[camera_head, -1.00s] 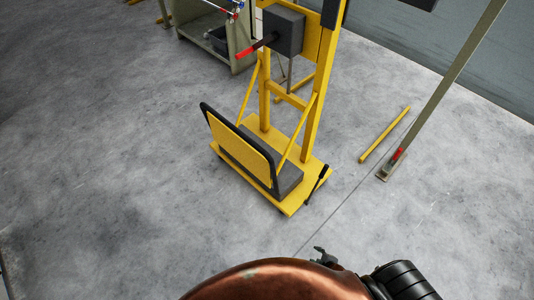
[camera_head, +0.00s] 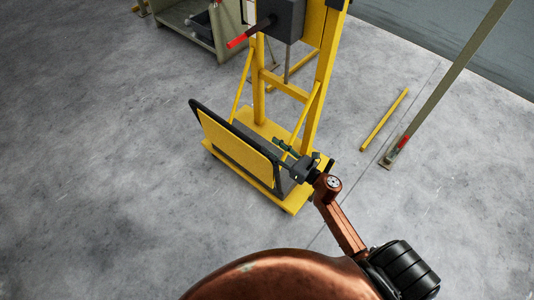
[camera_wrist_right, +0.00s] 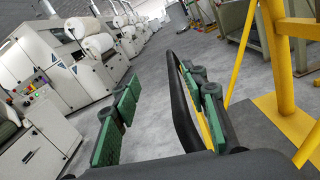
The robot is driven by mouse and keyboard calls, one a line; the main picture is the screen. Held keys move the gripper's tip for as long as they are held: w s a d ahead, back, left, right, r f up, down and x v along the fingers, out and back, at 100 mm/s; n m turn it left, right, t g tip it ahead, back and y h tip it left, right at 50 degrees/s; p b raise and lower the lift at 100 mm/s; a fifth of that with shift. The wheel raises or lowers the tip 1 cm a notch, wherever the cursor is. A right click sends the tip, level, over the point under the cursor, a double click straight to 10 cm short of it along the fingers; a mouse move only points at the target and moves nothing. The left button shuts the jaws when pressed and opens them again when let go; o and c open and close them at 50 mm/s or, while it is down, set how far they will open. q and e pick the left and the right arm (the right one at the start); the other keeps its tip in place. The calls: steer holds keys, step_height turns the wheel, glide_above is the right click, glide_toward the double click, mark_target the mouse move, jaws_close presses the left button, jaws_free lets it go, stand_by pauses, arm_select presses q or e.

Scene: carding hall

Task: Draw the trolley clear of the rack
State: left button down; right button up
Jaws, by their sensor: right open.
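The yellow trolley (camera_head: 292,203) stands upright on the concrete floor in the middle of the head view, with a low base and a tall mast. A black tubular frame (camera_head: 213,114) with a yellow panel (camera_head: 235,147) rises along its near left side; the black frame also shows in the wrist view (camera_wrist_right: 178,100). My right gripper (camera_head: 293,150) is open and empty at the right end of this frame, over the base. In the wrist view its green-padded fingers (camera_wrist_right: 158,82) are apart, with the frame between them in the picture, nearer the right finger. Contact cannot be told. My left gripper is out of view.
A grey-green rack (camera_head: 200,25) stands behind the trolley at upper left. A yellow bar (camera_head: 384,119) lies on the floor to the right, beside a slanted post (camera_head: 450,80). White machines (camera_wrist_right: 80,60) line the hall. Floor at left is clear.

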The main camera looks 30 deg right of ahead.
step_height(320, 180, down, 8)
steer(key=b, duration=0.3)
steer(key=shift+r+b, duration=0.25)
steer(key=shift+b, duration=0.15)
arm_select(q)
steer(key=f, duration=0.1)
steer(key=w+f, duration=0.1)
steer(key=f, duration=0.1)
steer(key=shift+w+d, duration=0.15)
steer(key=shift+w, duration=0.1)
arm_select(e)
steer(key=shift+s+r, duration=0.1)
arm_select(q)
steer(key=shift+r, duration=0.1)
